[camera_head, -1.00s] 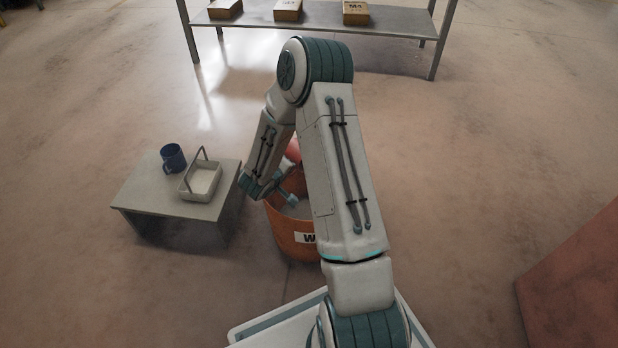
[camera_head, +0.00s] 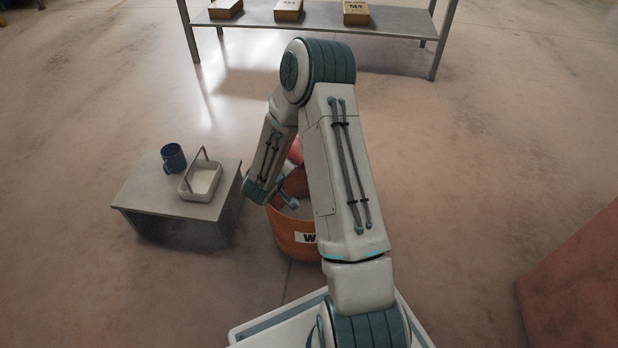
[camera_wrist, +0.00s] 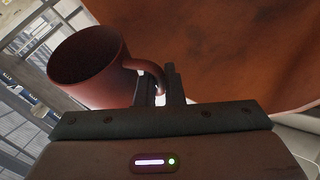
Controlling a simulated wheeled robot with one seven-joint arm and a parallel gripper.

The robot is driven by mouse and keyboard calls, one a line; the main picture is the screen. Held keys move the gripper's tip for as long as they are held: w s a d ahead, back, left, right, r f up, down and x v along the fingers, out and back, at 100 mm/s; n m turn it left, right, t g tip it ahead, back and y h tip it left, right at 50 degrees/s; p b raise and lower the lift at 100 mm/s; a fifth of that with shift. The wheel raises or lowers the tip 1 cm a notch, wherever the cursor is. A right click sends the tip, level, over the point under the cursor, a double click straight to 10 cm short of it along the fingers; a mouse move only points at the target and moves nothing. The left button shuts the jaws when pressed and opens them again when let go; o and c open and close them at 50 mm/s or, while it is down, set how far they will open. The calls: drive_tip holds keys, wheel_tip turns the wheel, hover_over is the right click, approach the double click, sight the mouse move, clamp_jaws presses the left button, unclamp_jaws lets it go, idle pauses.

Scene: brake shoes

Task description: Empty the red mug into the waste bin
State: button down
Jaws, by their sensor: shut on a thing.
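The red mug (camera_wrist: 108,82) is held by its handle (camera_wrist: 155,72) between the fingers of my gripper (camera_wrist: 165,88). Its opening shows dark in the wrist view, and I cannot tell whether anything is inside. In the head view only a bit of red (camera_head: 295,152) shows beside my arm, above the bin. The orange waste bin (camera_head: 284,228) stands on the floor below my gripper, with a partly hidden white label on its front. In the wrist view an orange-brown surface (camera_wrist: 235,45), likely the bin, fills the upper right. My arm hides much of the bin and mug.
A low grey table (camera_head: 140,190) stands left of the bin. It carries a blue mug (camera_head: 173,157) and a pale handled basket (camera_head: 201,181). A shelf (camera_head: 400,22) with several boxes is at the back. A reddish block (camera_head: 580,285) is at the right. Floor between is clear.

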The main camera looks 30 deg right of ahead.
drive_tip(key=shift+s+r+m+t, duration=0.15)
drive_tip(key=shift+r+m+t, duration=0.2)
drive_tip(key=shift+t, duration=0.35)
drive_tip(key=shift+s+r+m+t, duration=0.15)
drive_tip(key=shift+m+t, duration=0.3)
drive_tip(key=shift+t, duration=0.25)
idle(1.5)
drive_tip(key=shift+s+d+r+m+t+h, duration=0.15)
drive_tip(key=shift+r+m+t+h, duration=0.3)
drive_tip(key=shift+r, duration=0.6)
idle(0.4)
drive_tip(key=shift+w+a+f+n+g+y, duration=0.15)
drive_tip(key=shift+w+f+n+g, duration=0.1)
drive_tip(key=shift+f+g, duration=0.25)
drive_tip(key=shift+w+a+f+n+g+y, duration=0.15)
drive_tip(key=shift+f+n+g, duration=0.1)
drive_tip(key=shift+f, duration=0.3)
drive_tip(key=shift+f+g, duration=0.15)
drive_tip(key=shift+g, duration=0.35)
drive_tip(key=shift+d+f+n, duration=0.1)
drive_tip(key=shift+f+n, duration=0.1)
drive_tip(key=shift+n, duration=0.05)
drive_tip(key=shift+g, duration=0.4)
